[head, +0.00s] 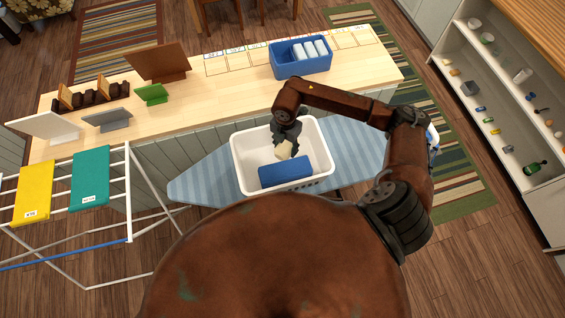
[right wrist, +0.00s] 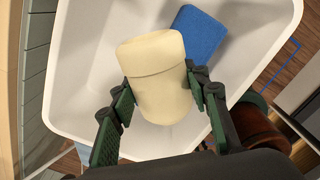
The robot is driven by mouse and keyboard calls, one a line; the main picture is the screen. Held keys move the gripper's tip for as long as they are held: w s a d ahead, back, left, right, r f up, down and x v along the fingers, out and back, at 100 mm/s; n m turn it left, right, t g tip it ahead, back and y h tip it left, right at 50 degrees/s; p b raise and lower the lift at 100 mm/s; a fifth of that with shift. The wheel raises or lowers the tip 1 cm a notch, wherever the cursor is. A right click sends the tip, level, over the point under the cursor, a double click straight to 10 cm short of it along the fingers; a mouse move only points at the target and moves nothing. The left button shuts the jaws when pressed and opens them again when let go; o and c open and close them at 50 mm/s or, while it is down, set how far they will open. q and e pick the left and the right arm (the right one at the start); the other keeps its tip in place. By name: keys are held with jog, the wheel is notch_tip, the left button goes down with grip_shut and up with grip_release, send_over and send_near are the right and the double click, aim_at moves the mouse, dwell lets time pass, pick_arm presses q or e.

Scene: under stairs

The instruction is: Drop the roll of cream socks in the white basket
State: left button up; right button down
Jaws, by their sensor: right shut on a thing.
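The white basket (head: 240,160) stands on the blue striped ironing board in the head view. Its white inside also fills much of the right wrist view (right wrist: 90,50). My right gripper (head: 285,146) reaches down into the basket opening. In the right wrist view its green-padded fingers (right wrist: 160,92) are shut on the roll of cream socks (right wrist: 155,75), one on each side. The roll is over the basket's inside; I cannot tell if it touches the floor. In the head view the roll (head: 283,154) shows partly below the gripper. My left gripper is not in view.
A blue folded cloth (head: 285,172) lies in the basket, beside the roll. The ironing board (head: 350,150) runs along the wooden counter (head: 215,95). A blue bin (head: 300,68) with white rolls stands on the counter. A drying rack (head: 130,190) with yellow and teal cloths stands left.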

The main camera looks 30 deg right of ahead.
notch_tip(320, 180, down, 3)
jog(key=shift+r+b, duration=0.2)
jog(key=shift+b, duration=0.35)
jog(key=shift+f, duration=0.4)
jog(key=c, duration=1.4)
grip_release()
jog(key=shift+c, duration=0.2)
jog(key=o, duration=0.4)
notch_tip(320, 180, up, 12)
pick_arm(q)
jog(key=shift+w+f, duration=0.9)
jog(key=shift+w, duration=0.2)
